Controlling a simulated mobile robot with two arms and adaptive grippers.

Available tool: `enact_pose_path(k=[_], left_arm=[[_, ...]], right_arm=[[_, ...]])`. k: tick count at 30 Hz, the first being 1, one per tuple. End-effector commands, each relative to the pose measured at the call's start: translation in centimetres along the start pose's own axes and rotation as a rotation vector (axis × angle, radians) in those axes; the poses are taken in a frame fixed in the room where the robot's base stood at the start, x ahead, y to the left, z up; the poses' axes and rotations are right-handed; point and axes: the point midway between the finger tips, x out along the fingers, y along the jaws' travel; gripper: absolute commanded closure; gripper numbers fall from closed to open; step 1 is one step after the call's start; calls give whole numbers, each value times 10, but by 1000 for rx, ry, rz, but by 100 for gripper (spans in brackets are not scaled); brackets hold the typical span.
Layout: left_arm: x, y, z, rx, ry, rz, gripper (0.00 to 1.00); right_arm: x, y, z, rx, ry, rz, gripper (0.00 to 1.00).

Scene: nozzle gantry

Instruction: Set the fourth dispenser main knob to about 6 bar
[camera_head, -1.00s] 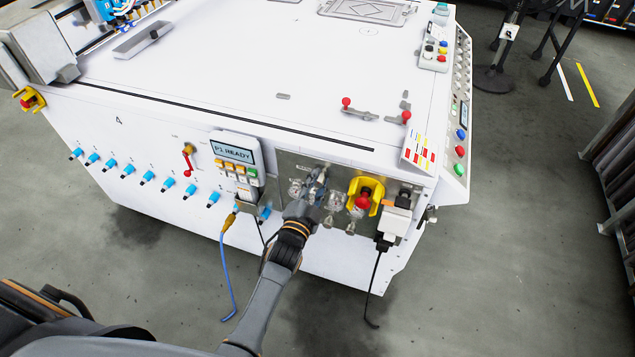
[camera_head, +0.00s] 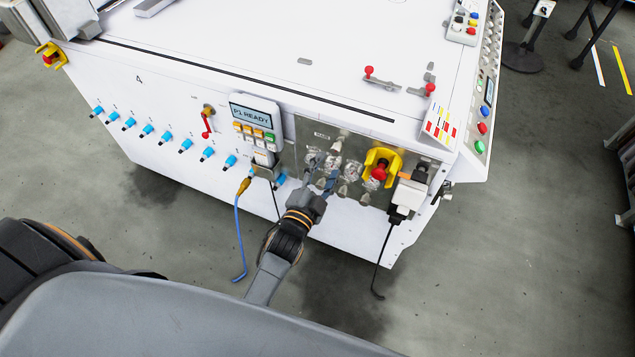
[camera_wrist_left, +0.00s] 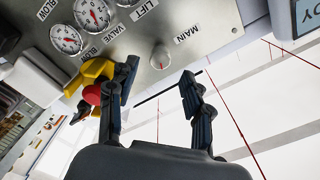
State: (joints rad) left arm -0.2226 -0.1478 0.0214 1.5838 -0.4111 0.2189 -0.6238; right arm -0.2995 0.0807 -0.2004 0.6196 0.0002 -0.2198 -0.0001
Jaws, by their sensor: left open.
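My left gripper (camera_head: 321,173) is open in front of the metal pneumatic panel (camera_head: 308,130) on the white machine's front. In the left wrist view its two fingers (camera_wrist_left: 158,92) stand apart, and a pale round knob (camera_wrist_left: 160,57) next to the MAIN label (camera_wrist_left: 188,33) shows beyond the gap between them. The fingers do not appear to be closed on it. Gauges (camera_wrist_left: 94,14) with red needles and BLOW, VALVE and LIFT labels sit to its left. The knob's set value cannot be read. The right gripper is not in view.
A red stop button in a yellow guard (camera_head: 380,170) sits close to the right of the gripper. A display reading P1 READY (camera_head: 252,115) and blue knobs (camera_head: 165,138) are to the left. A blue cable (camera_head: 237,235) and a black cable (camera_head: 383,250) hang down.

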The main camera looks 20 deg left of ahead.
Motion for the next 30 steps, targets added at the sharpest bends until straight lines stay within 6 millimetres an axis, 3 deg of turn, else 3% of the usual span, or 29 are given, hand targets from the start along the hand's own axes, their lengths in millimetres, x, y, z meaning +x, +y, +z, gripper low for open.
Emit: enact_pose_path(k=[3, 9, 30], left_arm=[[-26, 1, 0, 0, 0, 1, 50], [-51, 0, 0, 0, 1, -1, 50], [-57, 3, 2, -5, -3, 6, 50]], right_arm=[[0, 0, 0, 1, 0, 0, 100], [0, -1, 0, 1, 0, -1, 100], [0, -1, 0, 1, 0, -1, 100]])
